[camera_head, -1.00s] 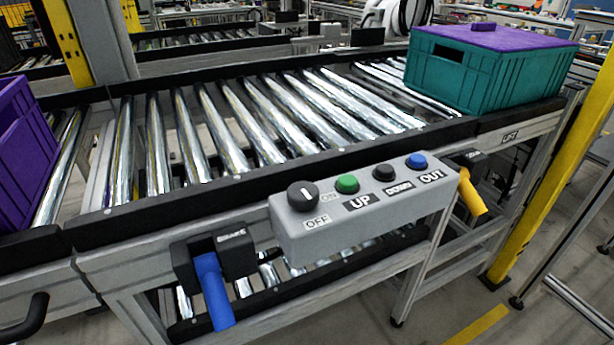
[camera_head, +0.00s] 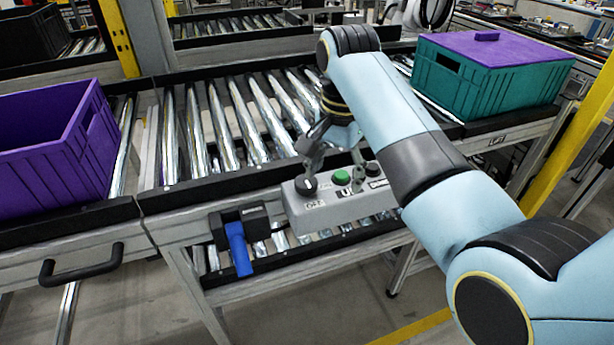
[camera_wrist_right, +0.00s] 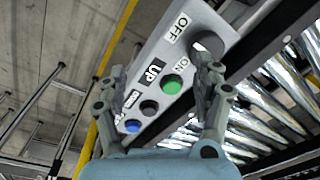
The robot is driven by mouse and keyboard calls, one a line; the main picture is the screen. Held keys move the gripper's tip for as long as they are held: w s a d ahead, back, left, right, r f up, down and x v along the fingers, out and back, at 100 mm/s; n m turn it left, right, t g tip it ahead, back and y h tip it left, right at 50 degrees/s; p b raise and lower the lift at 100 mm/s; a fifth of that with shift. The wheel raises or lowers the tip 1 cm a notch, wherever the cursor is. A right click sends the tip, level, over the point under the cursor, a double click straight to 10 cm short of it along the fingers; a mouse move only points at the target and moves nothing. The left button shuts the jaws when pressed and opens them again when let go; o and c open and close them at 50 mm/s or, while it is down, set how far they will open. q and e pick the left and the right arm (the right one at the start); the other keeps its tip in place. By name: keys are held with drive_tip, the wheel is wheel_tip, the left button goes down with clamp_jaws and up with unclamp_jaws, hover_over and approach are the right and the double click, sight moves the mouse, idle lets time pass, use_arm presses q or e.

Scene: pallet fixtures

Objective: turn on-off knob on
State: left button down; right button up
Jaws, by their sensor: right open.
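The black on-off knob (camera_head: 305,186) is at the left end of the grey control box (camera_head: 325,208), with the OFF label just below it. In the wrist view the knob (camera_wrist_right: 207,45) is at the upper right, between the OFF and ON labels. My right gripper (camera_head: 335,174) is open and empty over the box. One finger is close to the knob and the other is farther along the box. I cannot tell whether the near finger touches the knob. The ON label is hidden in the head view. My left gripper is not in view.
The green button (camera_head: 342,177) is beside the knob; black and blue buttons (camera_wrist_right: 133,125) lie farther along. A blue handle (camera_head: 238,248) hangs below left. A purple bin (camera_head: 60,160) is at left, a teal bin with purple lid (camera_head: 480,90) at right, on the roller conveyor (camera_head: 190,130).

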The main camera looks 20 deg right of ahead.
sight(307, 180)
drive_tip(key=w+a+r+m, duration=0.2)
drive_tip(key=w+a+r, duration=0.2)
drive_tip(key=w+r, duration=0.15)
drive_tip(key=shift+g, duration=0.3)
drive_tip(key=f, duration=1)
drive_tip(key=shift+s+d+f, duration=0.2)
drive_tip(key=shift+s+f, duration=0.05)
drive_tip(key=shift+f, duration=0.05)
drive_tip(key=c, duration=1.2)
